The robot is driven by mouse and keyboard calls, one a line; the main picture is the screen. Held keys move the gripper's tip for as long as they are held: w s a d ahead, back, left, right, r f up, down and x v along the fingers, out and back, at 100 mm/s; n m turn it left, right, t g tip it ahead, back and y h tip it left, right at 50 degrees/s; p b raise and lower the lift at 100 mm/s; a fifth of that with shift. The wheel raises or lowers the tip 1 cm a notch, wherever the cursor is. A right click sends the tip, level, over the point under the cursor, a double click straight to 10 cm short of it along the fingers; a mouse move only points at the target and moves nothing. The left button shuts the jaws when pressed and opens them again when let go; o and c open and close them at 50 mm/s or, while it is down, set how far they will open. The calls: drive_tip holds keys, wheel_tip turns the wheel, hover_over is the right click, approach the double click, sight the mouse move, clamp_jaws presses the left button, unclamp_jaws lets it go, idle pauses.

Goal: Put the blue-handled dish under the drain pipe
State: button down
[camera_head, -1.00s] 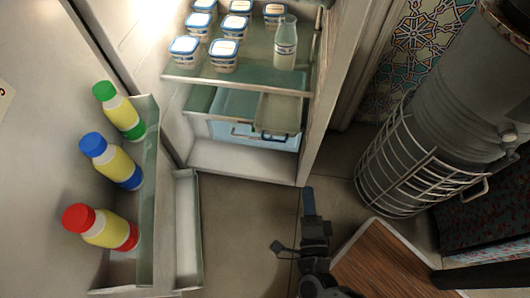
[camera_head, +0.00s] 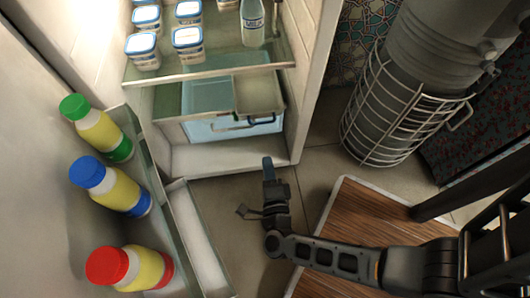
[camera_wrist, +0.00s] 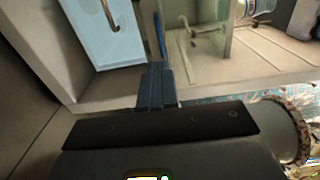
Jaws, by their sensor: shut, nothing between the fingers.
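My gripper (camera_head: 268,168) is shut and empty, just in front of the open fridge's bottom sill. It also shows in the wrist view (camera_wrist: 157,72), beside a pale blue bin (camera_wrist: 98,30) with a handle. I cannot tell which of these is the blue-handled dish. A large grey cylinder (camera_head: 430,45) in a wire cage stands at the right; I cannot make out a drain pipe.
The open fridge door at the left holds bottles with green (camera_head: 75,106), blue (camera_head: 86,171) and red (camera_head: 106,266) caps. White tubs (camera_head: 188,42) and a clear bottle (camera_head: 252,22) stand on the shelf (camera_head: 200,72) above. A wooden surface (camera_head: 365,215) lies below my arm.

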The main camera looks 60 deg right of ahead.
drive_tip(key=b+x, duration=0.2)
drive_tip(key=x, duration=0.9)
drive_tip(key=shift+w+d, duration=0.2)
drive_tip(key=shift+d, duration=0.1)
